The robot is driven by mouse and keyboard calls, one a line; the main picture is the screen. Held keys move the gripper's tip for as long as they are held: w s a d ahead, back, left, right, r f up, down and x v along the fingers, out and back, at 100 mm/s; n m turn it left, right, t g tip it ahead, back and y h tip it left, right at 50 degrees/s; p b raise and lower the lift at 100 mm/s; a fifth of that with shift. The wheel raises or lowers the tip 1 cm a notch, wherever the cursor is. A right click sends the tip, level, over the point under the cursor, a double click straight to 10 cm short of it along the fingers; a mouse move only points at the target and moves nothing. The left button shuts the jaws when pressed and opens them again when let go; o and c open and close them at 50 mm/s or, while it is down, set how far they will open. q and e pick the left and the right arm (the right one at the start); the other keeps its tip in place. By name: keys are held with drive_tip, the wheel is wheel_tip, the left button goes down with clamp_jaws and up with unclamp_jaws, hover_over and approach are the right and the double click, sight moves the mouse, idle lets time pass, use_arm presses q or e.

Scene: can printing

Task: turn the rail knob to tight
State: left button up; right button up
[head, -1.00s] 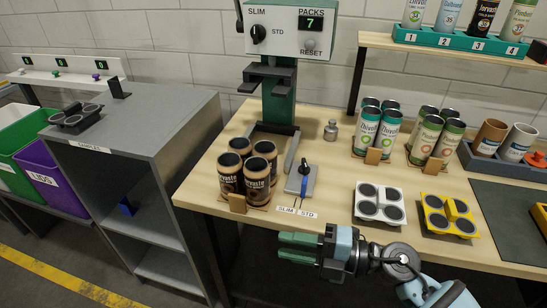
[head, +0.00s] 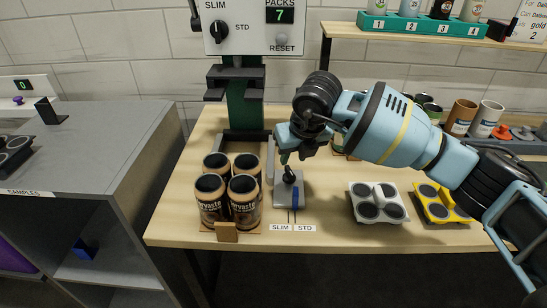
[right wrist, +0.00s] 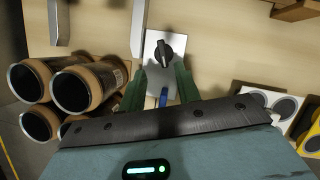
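The rail knob (head: 289,177) is a small black knob on a grey plate (head: 281,198) on the wooden table, with a blue part (head: 296,198) beside it. In the right wrist view the knob (right wrist: 162,52) shows whole, with the blue part (right wrist: 163,98) nearer the gripper. My right gripper (head: 285,158) is just above the knob, pointing down. In the wrist view its green fingers (right wrist: 158,82) are apart with nothing held between them. The knob shows in line with the gap; I cannot tell whether the fingers touch it. My left gripper is out of view.
Dark cans (head: 244,200) stand in a holder just left of the plate. The green press column (head: 245,105) rises behind. A white puck tray (head: 379,218) and a yellow one (head: 434,216) lie to the right.

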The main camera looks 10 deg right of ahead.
sight(289, 169)
drive_tip(key=shift+w+d+r, duration=0.2)
drive_tip(key=shift+w, duration=0.4)
drive_tip(key=shift+s+r, duration=0.2)
drive_tip(key=x, duration=0.5)
drive_tip(key=shift+s+f, duration=0.25)
drive_tip(key=shift+f, duration=0.15)
drive_tip(key=shift+x, duration=0.85)
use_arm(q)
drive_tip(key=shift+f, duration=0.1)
use_arm(e)
drive_tip(key=shift+w, duration=0.1)
clamp_jaws()
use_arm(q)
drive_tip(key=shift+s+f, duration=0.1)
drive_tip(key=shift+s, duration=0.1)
